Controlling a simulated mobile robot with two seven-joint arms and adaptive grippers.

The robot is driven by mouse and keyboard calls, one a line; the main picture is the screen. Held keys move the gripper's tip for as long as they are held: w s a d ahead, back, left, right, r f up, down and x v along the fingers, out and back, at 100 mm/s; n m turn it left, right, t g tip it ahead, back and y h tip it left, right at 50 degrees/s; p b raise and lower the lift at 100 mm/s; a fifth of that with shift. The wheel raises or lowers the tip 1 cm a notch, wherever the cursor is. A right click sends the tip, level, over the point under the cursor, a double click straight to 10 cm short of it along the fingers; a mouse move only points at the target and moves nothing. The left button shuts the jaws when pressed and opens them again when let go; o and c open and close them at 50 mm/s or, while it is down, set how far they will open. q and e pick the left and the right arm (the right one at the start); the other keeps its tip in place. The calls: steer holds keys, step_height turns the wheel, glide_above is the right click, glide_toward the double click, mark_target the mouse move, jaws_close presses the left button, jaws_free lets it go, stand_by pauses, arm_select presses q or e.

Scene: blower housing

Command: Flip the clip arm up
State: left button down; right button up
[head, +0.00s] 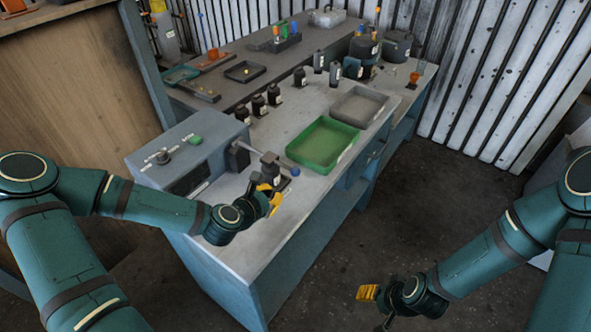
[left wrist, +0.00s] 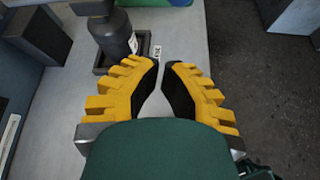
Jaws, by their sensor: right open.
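The clip arm (head: 268,158) is a grey bar reaching right from the grey machine box. It lies roughly level above a dark bottle and ends in a blue ball (head: 294,171). The bottle (head: 268,173) stands in a small dark holder and also shows in the left wrist view (left wrist: 117,38). My left gripper (head: 272,198) is in front of the bottle, below the arm. In the left wrist view (left wrist: 161,65) its yellow fingers nearly meet at the tips with nothing between them. My right gripper (head: 377,308) is open and empty, low over the floor, away from the bench.
The machine box (head: 185,155) stands left of the bottle. A green tray (head: 323,143) and a grey tray (head: 358,105) lie to the right and behind.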

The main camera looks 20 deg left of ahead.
arm_select(q)
steer(key=shift+s+r, duration=0.1)
steer(key=shift+s, duration=0.15)
steer(key=b+x, duration=0.1)
steer(key=x, duration=0.9)
steer(key=shift+w+d, duration=0.1)
steer(key=shift+w, duration=0.05)
steer(key=r, duration=0.1)
steer(key=s+r+p, duration=0.1)
steer(key=r, duration=0.1)
steer(key=shift+d+r, duration=0.15)
steer(key=shift+r, duration=0.2)
steer(key=shift+w+r, duration=0.1)
steer(key=shift+r, duration=0.05)
